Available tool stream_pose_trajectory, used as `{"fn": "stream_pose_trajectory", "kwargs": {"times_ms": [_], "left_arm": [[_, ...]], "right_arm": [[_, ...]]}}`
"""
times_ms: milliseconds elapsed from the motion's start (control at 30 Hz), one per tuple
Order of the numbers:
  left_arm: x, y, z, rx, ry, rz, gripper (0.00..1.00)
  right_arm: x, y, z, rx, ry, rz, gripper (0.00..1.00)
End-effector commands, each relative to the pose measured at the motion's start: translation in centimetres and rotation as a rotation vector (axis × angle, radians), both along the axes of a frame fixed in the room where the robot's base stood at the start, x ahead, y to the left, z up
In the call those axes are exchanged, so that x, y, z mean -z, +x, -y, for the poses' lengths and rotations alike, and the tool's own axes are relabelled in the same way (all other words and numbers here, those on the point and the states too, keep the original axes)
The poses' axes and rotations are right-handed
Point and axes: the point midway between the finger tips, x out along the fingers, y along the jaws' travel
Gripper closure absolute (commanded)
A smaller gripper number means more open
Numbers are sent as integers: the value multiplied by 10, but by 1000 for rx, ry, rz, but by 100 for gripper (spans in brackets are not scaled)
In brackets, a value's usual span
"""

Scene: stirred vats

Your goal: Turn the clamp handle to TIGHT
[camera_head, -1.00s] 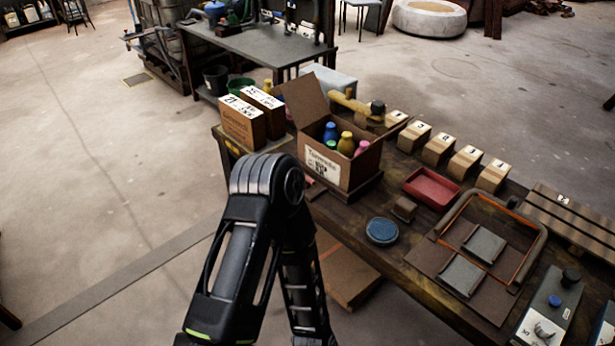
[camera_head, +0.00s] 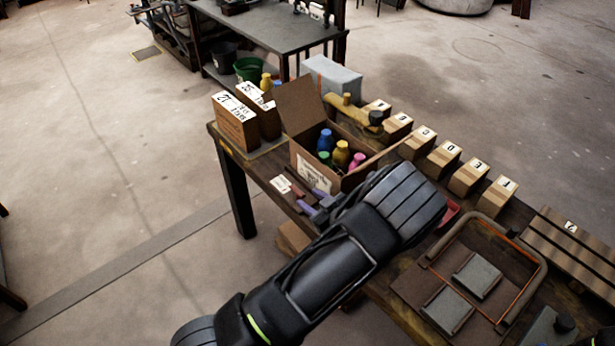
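I cannot pick out a clamp handle or a TIGHT mark for certain. A yellow fitting (camera_head: 346,112) with a dark round end lies behind the open carton at the back of the workbench. My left arm crosses the middle of the view, its thick dark joint over the bench. Small grey and purple parts show past the arm beside the carton; my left gripper (camera_head: 322,208) seems to be among them, mostly hidden behind the arm. I cannot see whether its fingers are apart. My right gripper is not in view.
The open carton (camera_head: 313,172) holds several coloured bottles. Numbered blocks (camera_head: 438,158) line the far bench edge. A framed tray (camera_head: 535,262) with grey plates stands at the right, by a slatted board (camera_head: 572,250). My arm covers part of a red tray (camera_head: 449,212). Floor at left is clear.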

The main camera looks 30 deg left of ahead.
Motion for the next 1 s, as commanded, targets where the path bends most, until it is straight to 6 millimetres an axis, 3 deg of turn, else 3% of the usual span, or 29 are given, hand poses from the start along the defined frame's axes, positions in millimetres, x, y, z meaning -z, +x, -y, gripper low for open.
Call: {"fn": "stream_pose_trajectory", "kwargs": {"times_ms": [467, 1000], "left_arm": [[0, 1, -5, -7, 2, 5, 62], [25, 25, -64, -6, 2, 5, 62]], "right_arm": [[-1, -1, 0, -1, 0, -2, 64], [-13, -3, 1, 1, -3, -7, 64]]}}
